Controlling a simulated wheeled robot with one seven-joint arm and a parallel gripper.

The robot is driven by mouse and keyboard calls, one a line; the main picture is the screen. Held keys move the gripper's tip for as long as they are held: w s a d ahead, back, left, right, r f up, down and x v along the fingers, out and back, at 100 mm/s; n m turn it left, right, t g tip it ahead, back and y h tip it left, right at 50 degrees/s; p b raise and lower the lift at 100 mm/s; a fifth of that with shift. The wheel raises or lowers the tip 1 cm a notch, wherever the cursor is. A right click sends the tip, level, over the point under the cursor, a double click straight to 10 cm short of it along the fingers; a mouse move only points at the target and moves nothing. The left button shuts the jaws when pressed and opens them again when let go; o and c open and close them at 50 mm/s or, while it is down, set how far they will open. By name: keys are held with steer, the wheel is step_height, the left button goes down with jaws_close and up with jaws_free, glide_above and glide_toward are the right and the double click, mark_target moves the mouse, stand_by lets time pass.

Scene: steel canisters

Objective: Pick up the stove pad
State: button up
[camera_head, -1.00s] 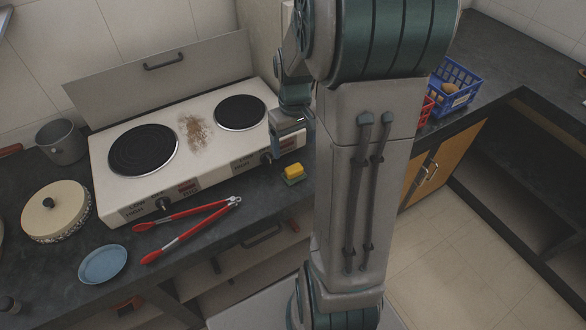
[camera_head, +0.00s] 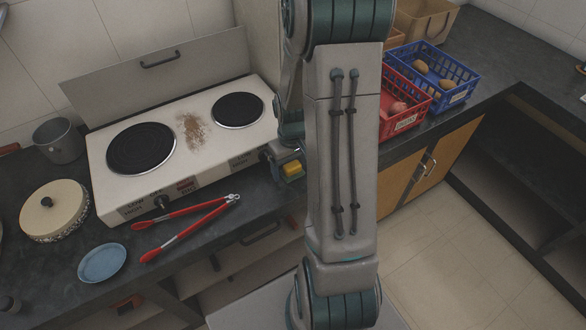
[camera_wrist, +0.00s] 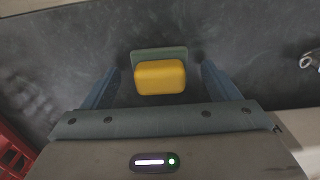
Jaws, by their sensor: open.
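The stove pad (camera_wrist: 160,77) is a small yellow block with a green layer. It lies on the dark counter in front of the stove's right end. In the head view the pad (camera_head: 292,170) is partly hidden by my gripper (camera_head: 284,160). In the wrist view my gripper (camera_wrist: 160,70) is open, with one finger to the left of the pad and one to the right. There are gaps between the pad and both fingers, and nothing is held.
A white two-plate stove (camera_head: 185,165) with a brown stain stands behind. Red-handled tongs (camera_head: 190,228) lie to the left of the pad. A red basket (camera_head: 405,98) and a blue basket (camera_head: 450,75) stand on the right counter. A blue plate (camera_head: 103,263) lies front left.

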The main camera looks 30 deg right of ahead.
mark_target(293, 166)
steer(key=c, duration=1.1)
steer(key=shift+r, duration=0.1)
steer(key=shift+r, duration=0.4)
steer(key=r, duration=0.3)
steer(key=shift+s+r, duration=0.3)
steer(key=s+r, duration=0.2)
steer(key=s, duration=0.1)
steer(key=s+r, duration=0.2)
steer(key=s, duration=0.2)
steer(key=s+r, duration=0.2)
steer(key=s, duration=0.2)
steer(key=shift+d+r+b, duration=0.15)
steer(key=shift+r+b, duration=0.05)
steer(key=shift+b, duration=0.1)
steer(key=shift+o, duration=0.6)
